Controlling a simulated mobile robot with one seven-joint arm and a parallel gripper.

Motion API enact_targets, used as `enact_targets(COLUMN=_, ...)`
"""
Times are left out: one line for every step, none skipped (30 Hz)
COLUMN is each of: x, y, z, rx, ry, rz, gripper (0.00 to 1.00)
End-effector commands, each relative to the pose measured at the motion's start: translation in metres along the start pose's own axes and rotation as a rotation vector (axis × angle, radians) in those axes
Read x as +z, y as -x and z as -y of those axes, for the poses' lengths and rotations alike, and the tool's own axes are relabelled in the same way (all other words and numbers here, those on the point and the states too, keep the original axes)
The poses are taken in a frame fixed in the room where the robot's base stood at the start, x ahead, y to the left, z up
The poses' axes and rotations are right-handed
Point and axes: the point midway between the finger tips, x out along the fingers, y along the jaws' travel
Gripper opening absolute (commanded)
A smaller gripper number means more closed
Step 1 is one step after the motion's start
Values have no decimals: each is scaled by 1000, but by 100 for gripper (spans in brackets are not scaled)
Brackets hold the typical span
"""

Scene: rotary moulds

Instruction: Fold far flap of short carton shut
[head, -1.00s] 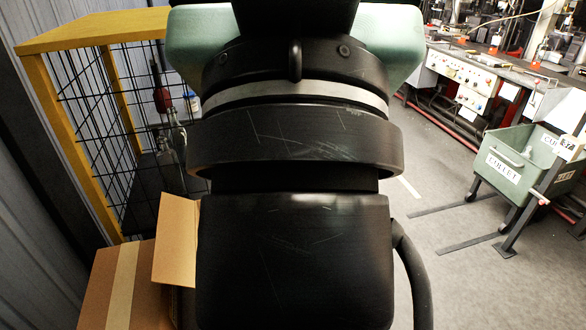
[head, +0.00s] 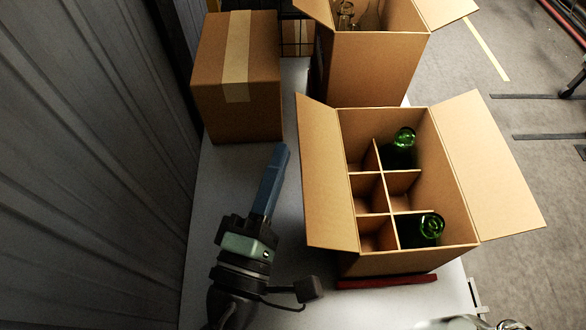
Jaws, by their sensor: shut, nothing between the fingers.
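An open carton (head: 400,262) stands on the grey table, its inside split into cells by cardboard dividers. Green bottles stand in two right-hand cells, one at the back (head: 403,139) and one at the front (head: 431,228). Its left flap (head: 325,180) and right flap (head: 492,165) both stand open, spread outward. A second open carton (head: 370,75) behind it looks taller, holds clear glass and has flaps open at both sides. I cannot be sure which is the short carton. My gripper (head: 281,150) is shut and empty, left of the near carton and apart from its left flap.
A taped, closed carton (head: 215,70) stands at the back left, beyond my gripper. A ribbed wall (head: 90,170) runs along the left. A red strip (head: 388,282) lies at the near carton's front edge. Bare table (head: 300,255) lies between my gripper and that carton.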

Motion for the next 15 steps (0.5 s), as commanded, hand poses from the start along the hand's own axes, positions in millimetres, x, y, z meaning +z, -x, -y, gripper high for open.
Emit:
enact_targets(x=0, y=20, z=23, rx=3, ry=144, rz=-20, gripper=0)
enact_targets(x=1, y=28, z=30, rx=12, ry=221, rz=-29, gripper=0)
enact_targets(x=2, y=40, z=38, rx=27, ry=319, rz=-44, gripper=0)
enact_targets(x=2, y=49, z=44, rx=39, ry=389, rz=-57, gripper=0)
enact_targets(x=3, y=57, z=49, rx=52, ry=456, rz=-69, gripper=0)
enact_targets(x=3, y=68, z=54, rx=71, ry=535, rz=-87, gripper=0)
enact_targets(x=3, y=74, z=58, rx=85, ry=589, rz=-99, gripper=0)
enact_targets(x=3, y=80, z=61, rx=98, ry=635, rz=-110, gripper=0)
enact_targets(x=3, y=87, z=64, rx=115, ry=687, rz=-123, gripper=0)
enact_targets(x=3, y=92, z=66, rx=125, ry=719, rz=-132, gripper=0)
enact_targets(x=3, y=95, z=67, rx=134, ry=744, rz=-138, gripper=0)
enact_targets(x=3, y=98, z=68, rx=144, ry=771, rz=-144, gripper=0)
enact_targets(x=2, y=99, z=68, rx=149, ry=783, rz=-147, gripper=0)
enact_targets(x=2, y=99, z=68, rx=153, ry=793, rz=-148, gripper=0)
enact_targets(x=2, y=97, z=67, rx=157, ry=799, rz=-149, gripper=0)
